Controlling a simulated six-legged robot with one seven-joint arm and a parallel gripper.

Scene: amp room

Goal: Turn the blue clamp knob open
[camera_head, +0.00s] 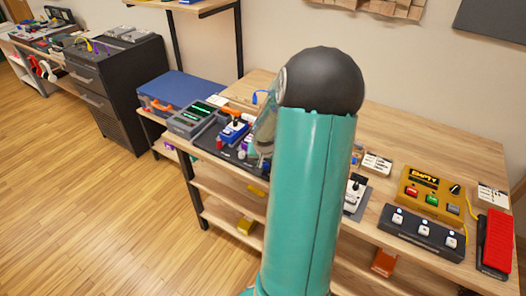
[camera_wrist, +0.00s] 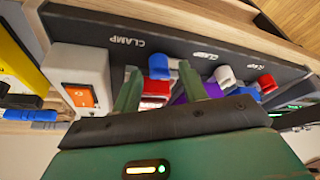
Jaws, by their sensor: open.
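In the wrist view a dark board (camera_wrist: 85,27) marked CLAMP carries clamps with coloured parts. A blue part (camera_wrist: 158,66) and a red part (camera_wrist: 156,88) show between the two green fingers of my gripper (camera_wrist: 159,72). Another blue part (camera_wrist: 244,92) sits to the right, next to a red one (camera_wrist: 267,83). I cannot tell which blue part is the clamp knob. My gripper is open, and whether it touches the clamp is unclear. In the head view my arm hides most of the gripper and part of the board.
A white box with an orange switch (camera_wrist: 80,94) stands left of the fingers. Floor is free at left.

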